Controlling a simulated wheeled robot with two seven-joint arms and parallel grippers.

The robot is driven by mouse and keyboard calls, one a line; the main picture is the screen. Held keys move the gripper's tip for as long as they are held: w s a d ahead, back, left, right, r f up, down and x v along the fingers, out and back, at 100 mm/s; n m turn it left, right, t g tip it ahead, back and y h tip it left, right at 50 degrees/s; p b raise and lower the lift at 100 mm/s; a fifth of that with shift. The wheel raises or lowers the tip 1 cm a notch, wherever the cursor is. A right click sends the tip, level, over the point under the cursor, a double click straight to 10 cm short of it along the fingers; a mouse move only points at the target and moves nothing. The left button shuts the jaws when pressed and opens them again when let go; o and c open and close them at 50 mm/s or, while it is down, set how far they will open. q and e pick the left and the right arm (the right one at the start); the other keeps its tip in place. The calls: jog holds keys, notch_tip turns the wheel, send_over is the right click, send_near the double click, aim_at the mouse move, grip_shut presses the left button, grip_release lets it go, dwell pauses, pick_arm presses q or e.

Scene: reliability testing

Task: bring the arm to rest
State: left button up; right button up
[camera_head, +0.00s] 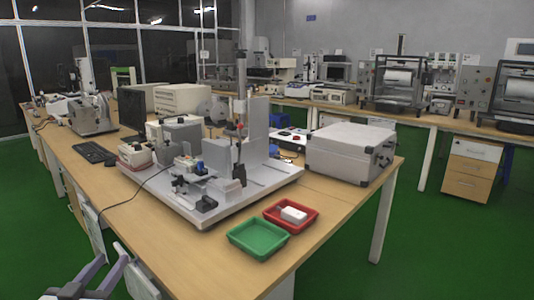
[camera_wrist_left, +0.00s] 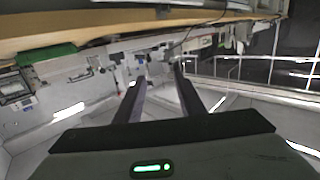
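My left gripper (camera_head: 110,252) shows at the bottom left corner of the head view, in front of the near left side of the wooden table (camera_head: 330,206). Its two fingers stand apart with nothing between them. In the left wrist view the same gripper (camera_wrist_left: 158,74) has a clear gap between its dark fingers, and it touches nothing. Most of my left arm is out of the picture. My right gripper and right arm are not in view.
On the table are a test rig on a white base plate (camera_head: 208,213), a green tray (camera_head: 258,238), a red tray (camera_head: 311,224) holding a white object (camera_head: 293,214), a grey box (camera_head: 345,155) and a keyboard (camera_head: 93,152). Green floor is open at the right.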

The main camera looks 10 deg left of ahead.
pick_arm(q)
jog(key=s+d+f+m+g+h+p, duration=0.2)
jog(key=s+d+f+m+g+h, duration=0.15)
jog(key=d+f, duration=1.1)
jog(key=s+d+f+m+g+h, duration=0.1)
jog(key=s+d+f+g+h, duration=0.1)
jog(key=s+d+f, duration=0.3)
jog(key=s+d+f+g+h+p, duration=0.1)
jog(key=s+d+f+g+h, duration=0.1)
jog(key=s+d+f, duration=0.3)
jog(key=s+d, duration=0.4)
jog(key=d, duration=0.3)
jog(key=shift+s+d+m+g+p, duration=0.25)
jog(key=shift+d+m+g+p, duration=0.05)
jog(key=shift+m+g, duration=0.05)
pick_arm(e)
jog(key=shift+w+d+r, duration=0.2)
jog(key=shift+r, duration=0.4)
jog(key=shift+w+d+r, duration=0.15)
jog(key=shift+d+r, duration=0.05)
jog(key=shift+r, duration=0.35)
pick_arm(q)
jog(key=shift+r, duration=0.1)
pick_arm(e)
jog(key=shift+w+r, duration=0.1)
